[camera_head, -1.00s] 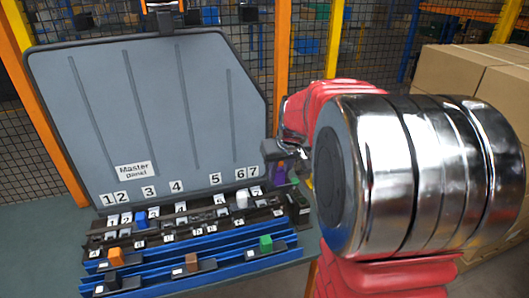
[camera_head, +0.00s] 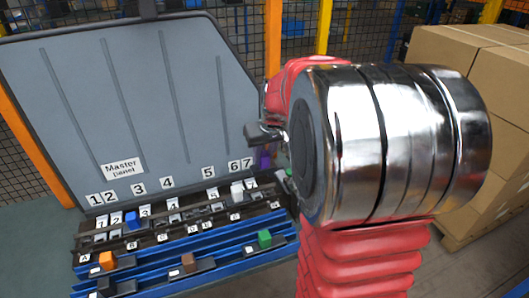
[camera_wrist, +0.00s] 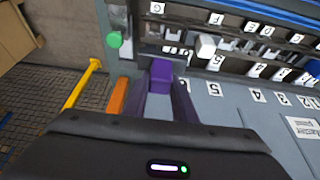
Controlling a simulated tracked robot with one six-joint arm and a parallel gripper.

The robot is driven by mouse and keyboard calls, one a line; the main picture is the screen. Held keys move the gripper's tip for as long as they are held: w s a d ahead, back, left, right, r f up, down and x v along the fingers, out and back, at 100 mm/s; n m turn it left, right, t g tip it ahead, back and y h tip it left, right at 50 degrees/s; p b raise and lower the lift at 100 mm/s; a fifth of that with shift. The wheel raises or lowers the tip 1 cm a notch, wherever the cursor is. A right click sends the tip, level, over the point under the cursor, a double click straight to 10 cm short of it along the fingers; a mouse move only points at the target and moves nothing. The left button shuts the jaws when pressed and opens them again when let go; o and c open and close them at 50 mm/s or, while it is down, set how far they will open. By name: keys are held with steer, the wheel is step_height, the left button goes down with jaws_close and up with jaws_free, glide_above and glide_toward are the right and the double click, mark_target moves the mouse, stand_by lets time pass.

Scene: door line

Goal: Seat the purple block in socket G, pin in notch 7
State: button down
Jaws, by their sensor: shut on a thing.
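My gripper (camera_wrist: 161,100) is shut on the purple block (camera_wrist: 161,75), which sits between its fingertips in the wrist view. In the head view the purple block (camera_head: 264,157) is partly hidden behind my gripper (camera_head: 265,136), just right of the printed 7 (camera_head: 247,163). The block is near the right end of the socket rack and looks raised above it. The G label (camera_wrist: 157,7) shows at the top of the wrist view. The socket beside it is dark and partly covered, and I cannot make out notch 7 or the pin.
A white block (camera_head: 237,188) and a blue block (camera_head: 131,219) sit in the rack. Orange (camera_head: 107,261), brown (camera_head: 189,262) and green (camera_head: 264,238) blocks stand on the blue front rails. A grey panel (camera_head: 110,100) rises behind. A green knob (camera_wrist: 114,40) is at the rack's end.

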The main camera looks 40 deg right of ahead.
mark_target(265, 167)
steer(key=shift+f, duration=3)
steer(key=shift+s, duration=0.2)
